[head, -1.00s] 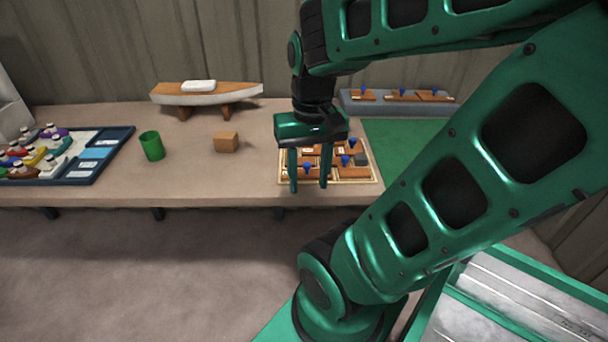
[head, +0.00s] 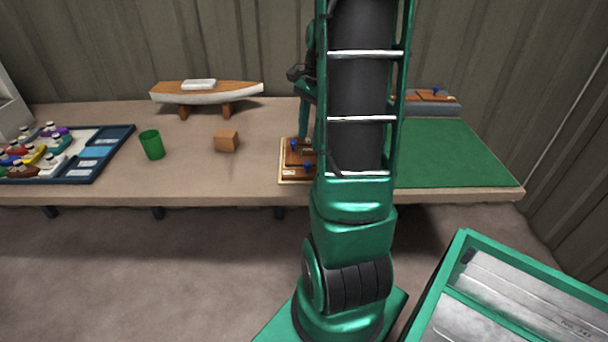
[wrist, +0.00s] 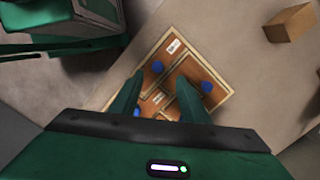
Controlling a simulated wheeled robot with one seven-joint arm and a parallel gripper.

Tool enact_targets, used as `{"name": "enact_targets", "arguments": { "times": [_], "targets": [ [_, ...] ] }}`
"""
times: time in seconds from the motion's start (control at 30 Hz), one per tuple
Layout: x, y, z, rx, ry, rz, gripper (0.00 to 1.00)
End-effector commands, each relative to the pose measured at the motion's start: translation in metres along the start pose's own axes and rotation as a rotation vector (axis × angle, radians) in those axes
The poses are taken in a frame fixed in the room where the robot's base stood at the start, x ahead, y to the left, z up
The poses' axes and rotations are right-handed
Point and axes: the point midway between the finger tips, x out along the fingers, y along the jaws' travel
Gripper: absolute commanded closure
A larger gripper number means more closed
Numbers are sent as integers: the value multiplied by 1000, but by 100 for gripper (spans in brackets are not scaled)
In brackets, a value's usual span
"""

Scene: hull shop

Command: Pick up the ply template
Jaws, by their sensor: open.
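Flat brown wooden pieces with blue knobs, which look like ply templates, lie in a pale wooden tray (head: 282,180). One piece (head: 293,172) shows at the tray's left side in the head view; my arm hides the rest. In the wrist view the tray (wrist: 222,107) holds pieces with blue knobs and white labels, one piece (wrist: 190,72) at the upper right. I cannot tell which is meant. My gripper (wrist: 161,78) is open and points down over the tray, its fingers apart with a knob near the left finger. Nothing is held.
A wooden block (head: 227,141) and a green cup (head: 152,145) stand left of the tray. A model boat (head: 207,93) is behind them. A grey rack (head: 432,109) with similar knobbed pieces is at the back right. A green mat (head: 450,155) is clear.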

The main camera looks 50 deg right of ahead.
Motion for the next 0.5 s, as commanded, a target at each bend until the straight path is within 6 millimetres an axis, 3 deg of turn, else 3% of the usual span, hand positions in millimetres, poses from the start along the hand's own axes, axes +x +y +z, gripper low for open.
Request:
{"name": "enact_targets", "arguments": {
  "times": [0.1, 0.37, 0.5],
  "targets": [
    [17, 1, 0, -1, -1, 2, 58],
    [34, 2, 0, -3, 0, 1, 58],
    [54, 4, -1, -2, -2, 3, 58]
  ]
}}
